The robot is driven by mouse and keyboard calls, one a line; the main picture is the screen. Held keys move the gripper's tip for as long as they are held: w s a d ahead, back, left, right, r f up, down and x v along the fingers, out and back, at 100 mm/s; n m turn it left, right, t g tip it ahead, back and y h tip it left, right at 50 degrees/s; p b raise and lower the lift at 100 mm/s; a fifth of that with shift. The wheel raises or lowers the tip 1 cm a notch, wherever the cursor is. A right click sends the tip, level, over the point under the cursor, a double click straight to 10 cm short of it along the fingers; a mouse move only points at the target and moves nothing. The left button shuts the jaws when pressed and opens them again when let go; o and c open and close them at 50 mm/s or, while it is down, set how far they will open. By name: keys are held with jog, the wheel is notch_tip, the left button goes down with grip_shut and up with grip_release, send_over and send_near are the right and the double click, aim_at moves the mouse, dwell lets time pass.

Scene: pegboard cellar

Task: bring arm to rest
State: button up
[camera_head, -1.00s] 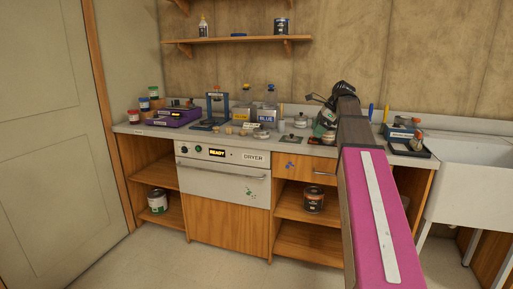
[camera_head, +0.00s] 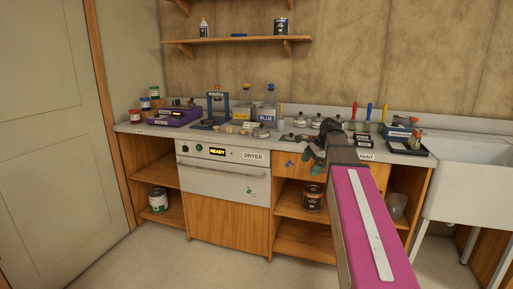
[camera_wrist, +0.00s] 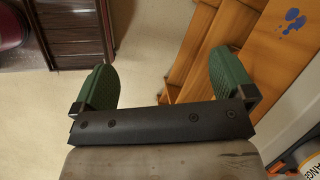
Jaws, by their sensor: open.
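My gripper (camera_head: 315,160) shows in the head view at the end of my arm, in front of the wooden cabinet below the counter (camera_head: 230,140). In the wrist view my gripper (camera_wrist: 165,88) has its two green pads wide apart. Nothing is between the pads; the floor (camera_wrist: 140,50) and the orange wood of the cabinet (camera_wrist: 250,50) show beyond them. In the head view the arm hides part of the counter front and the cabinet.
The dryer (camera_head: 222,170) reads READY. Jars, tools and a purple device (camera_head: 175,117) crowd the counter. A white sink (camera_head: 470,180) stands at the right. Paint cans (camera_head: 158,199) sit on the cabinet shelves. The floor (camera_head: 190,265) in front is clear.

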jog(key=s+a+f+n+h, duration=0.1)
jog(key=s+f+n, duration=0.4)
jog(key=f, duration=0.5)
jog(key=s+a+f+n+h, duration=0.1)
jog(key=s+f+n, duration=0.4)
jog(key=f, duration=0.5)
jog(key=s+a+f+n+g+h, duration=0.1)
jog(key=s+f+n+h, duration=0.1)
jog(key=s+f+n, duration=0.3)
jog(key=s+f, duration=0.3)
jog(key=f, duration=0.2)
jog(key=shift+a+f+n, duration=0.3)
jog(key=shift+f, duration=0.05)
